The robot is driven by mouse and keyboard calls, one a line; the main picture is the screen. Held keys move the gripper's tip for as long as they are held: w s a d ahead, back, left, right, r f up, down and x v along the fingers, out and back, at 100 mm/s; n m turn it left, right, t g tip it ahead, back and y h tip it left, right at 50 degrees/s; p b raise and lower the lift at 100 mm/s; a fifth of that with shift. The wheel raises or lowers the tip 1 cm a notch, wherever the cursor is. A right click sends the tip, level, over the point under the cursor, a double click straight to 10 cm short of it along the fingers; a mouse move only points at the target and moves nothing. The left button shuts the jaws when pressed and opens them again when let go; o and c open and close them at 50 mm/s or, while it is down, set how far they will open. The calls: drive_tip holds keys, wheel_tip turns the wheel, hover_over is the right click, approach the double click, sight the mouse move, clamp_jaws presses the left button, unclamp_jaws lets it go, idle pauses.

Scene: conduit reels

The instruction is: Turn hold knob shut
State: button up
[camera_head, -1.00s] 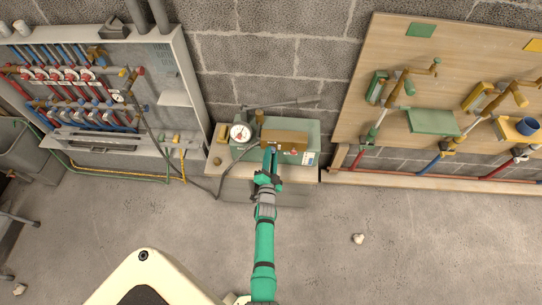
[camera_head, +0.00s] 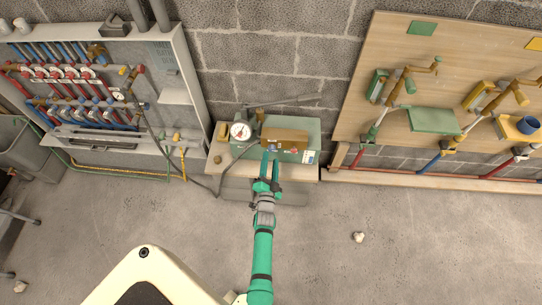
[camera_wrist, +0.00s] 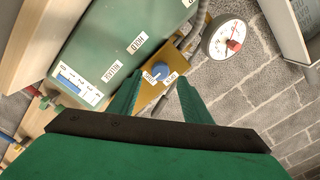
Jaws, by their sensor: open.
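A green test unit (camera_head: 306,129) with a brown-yellow block (camera_head: 287,138) on its front stands on a low bench against the wall. In the wrist view, a small round blue knob (camera_wrist: 160,72) sits on a yellow plate (camera_wrist: 182,60) with small white labels at both sides, too small to read surely. My gripper (camera_head: 270,157) is in front of the unit, its two green fingers apart. In the wrist view the fingers (camera_wrist: 160,79) frame the knob left and right, with nothing held. Contact with the knob cannot be told. The knob is not discernible in the head view.
A round white gauge (camera_head: 240,131) with a red pointer stands at the unit's left; it also shows in the wrist view (camera_wrist: 229,40). A grey hose (camera_head: 212,190) runs leftward to a manifold cabinet (camera_head: 176,97). A wooden valve board (camera_head: 362,60) stands right.

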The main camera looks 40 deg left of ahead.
drive_tip(key=v, duration=0.7)
idle(0.5)
drive_tip(key=s+d+r+n+h, duration=0.1)
drive_tip(key=s+d+r+h, duration=0.2)
drive_tip(key=s+d, duration=0.6)
drive_tip(key=s+d+r+h, duration=0.2)
drive_tip(key=s+d+r, duration=0.2)
drive_tip(key=s+d, duration=0.5)
drive_tip(key=s+d+r+n+h, duration=0.1)
drive_tip(key=s+d+r+h, duration=0.1)
drive_tip(key=s+d+r, duration=0.2)
drive_tip(key=s+d+r+n+h, duration=0.2)
drive_tip(key=s+d+r, duration=0.3)
drive_tip(key=d+r, duration=0.4)
wheel_tip(320, 180, up, 3)
drive_tip(key=shift+s+r, duration=0.1)
drive_tip(key=shift+s, duration=0.15)
